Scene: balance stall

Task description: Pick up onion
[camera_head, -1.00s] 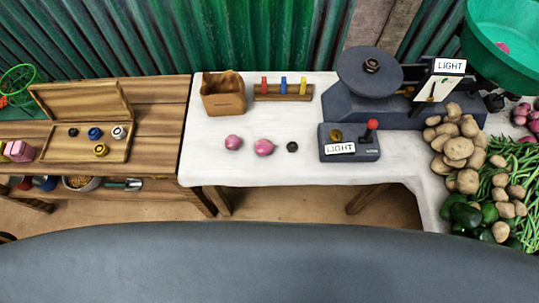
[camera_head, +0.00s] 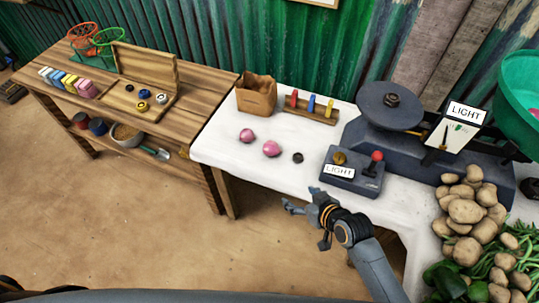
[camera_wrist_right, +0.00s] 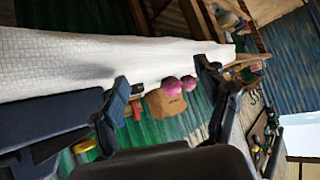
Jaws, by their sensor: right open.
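Two pink onions, a left one (camera_head: 247,135) and a right one (camera_head: 271,149), lie apart on the white-covered stall table (camera_head: 222,152). My right gripper (camera_head: 300,200) is open and empty, off the table's front edge, nearer to me and to the right of the onions. In the right wrist view, both onions (camera_wrist_right: 172,87) show beyond the spread fingers (camera_wrist_right: 165,82), touching neither. My left gripper is out of view.
A brown paper bag (camera_head: 257,93) stands behind the onions. A small dark weight (camera_head: 297,157) lies beside the right onion. A control box with a red-knobbed lever (camera_head: 352,172) and a dark scale (camera_head: 400,140) stand to the right, near potatoes (camera_head: 466,212).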

